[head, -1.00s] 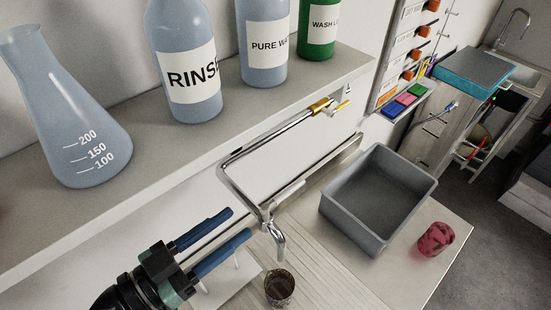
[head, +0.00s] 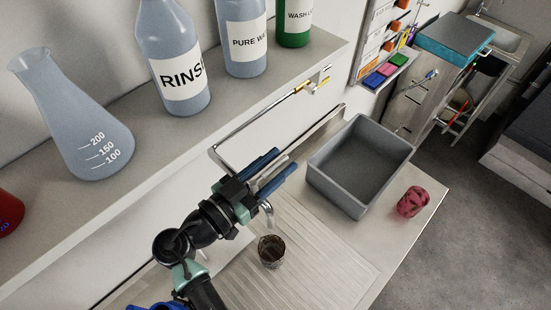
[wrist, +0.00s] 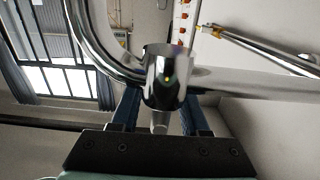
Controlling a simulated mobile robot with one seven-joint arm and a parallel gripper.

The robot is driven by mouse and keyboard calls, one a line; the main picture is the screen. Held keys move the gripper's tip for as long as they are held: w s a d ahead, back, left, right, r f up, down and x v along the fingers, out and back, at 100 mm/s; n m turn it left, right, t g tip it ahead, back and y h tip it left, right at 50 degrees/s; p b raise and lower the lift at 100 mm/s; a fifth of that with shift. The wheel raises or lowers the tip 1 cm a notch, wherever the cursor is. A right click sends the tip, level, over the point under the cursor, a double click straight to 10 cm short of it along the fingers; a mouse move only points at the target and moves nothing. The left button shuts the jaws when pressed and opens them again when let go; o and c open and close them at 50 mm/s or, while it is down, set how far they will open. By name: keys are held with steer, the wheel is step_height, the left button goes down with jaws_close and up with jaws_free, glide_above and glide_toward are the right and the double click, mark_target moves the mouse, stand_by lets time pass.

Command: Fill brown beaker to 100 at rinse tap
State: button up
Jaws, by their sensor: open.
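The brown beaker (head: 271,252) stands upright on the ribbed draining board, just below the tap's spout (head: 267,212). I cannot make out its fill level. The chrome tap pipe (head: 252,122) runs from a brass valve with a yellow-tipped lever (head: 319,83) on the wall. My gripper (head: 285,167) is open, its blue fingers above the beaker, hiding part of the tap. In the wrist view a chrome tap fitting (wrist: 166,75) looms close in front of the spread fingers. I cannot tell whether it lies between them or touches them.
A grey sink basin (head: 345,170) is right of the board, with a red patterned cup (head: 412,201) beyond it. The shelf above holds a flask (head: 85,130), a RINSE bottle (head: 172,60), a PURE WATER bottle (head: 243,40) and a green bottle (head: 294,22).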

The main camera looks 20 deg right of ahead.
jaws_close()
stand_by(1.4)
